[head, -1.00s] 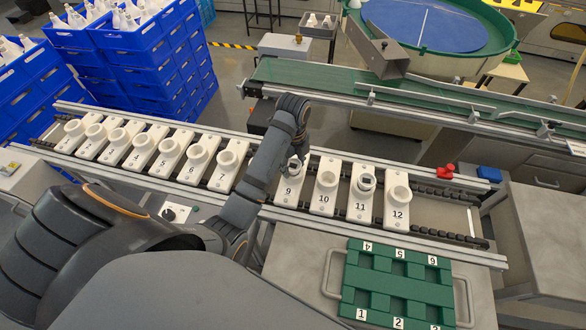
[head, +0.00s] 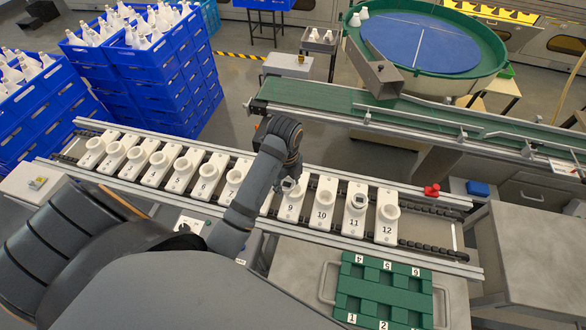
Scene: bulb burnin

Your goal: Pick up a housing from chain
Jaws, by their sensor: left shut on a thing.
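The chain (head: 425,222) runs across the view with numbered white carriers, most bearing a round white housing, such as the housing on carrier 12 (head: 389,212). The housing on carrier 11 (head: 359,201) has a dark ring inside. My left gripper (head: 289,184) is low over the chain at the far end of carrier 9 (head: 289,209). It is small and partly hidden by my own arm. It is shut on a housing there, which is mostly covered. I cannot tell whether this housing is lifted clear. Carrier 8 is largely hidden by my arm. My right gripper is not in view.
A green tray (head: 388,293) with numbered places stands in front of the chain. A red knob (head: 431,190) and a blue block (head: 477,188) are at the right. A green conveyor (head: 330,98) runs behind. Blue crates (head: 165,75) with white bulbs stand at the left.

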